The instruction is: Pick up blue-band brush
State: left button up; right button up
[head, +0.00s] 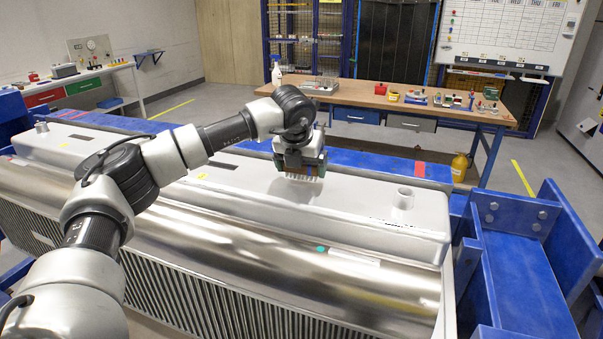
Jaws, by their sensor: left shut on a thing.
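My left gripper (300,162) hangs pointing down over the top of the large silver metal unit, near the middle of the head view. It is shut on a brush (302,177), whose pale bristles point down below the fingers. The brush's handle is mostly hidden by the gripper, and I cannot make out a blue band on it. I cannot tell whether the bristles touch the metal surface. My right gripper is not in view.
A wooden workbench (440,112) behind bears a spray bottle (276,73) and several small items. A yellow bottle (459,167) stands beyond the frame.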

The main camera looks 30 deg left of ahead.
pick_arm(q)
jog(key=r, duration=0.1)
jog(key=r+b, duration=0.1)
jog(key=shift+w+d+r, duration=0.2)
jog(key=shift+d+r, duration=0.1)
jog(key=shift+r, duration=0.05)
jog(key=w+d+r+b, duration=0.1)
jog(key=w+d+r, duration=0.5)
jog(key=w+d, duration=0.1)
jog(key=shift+w+d+r, duration=0.15)
jog(key=shift+d+r, duration=0.2)
jog(key=shift+d, duration=0.3)
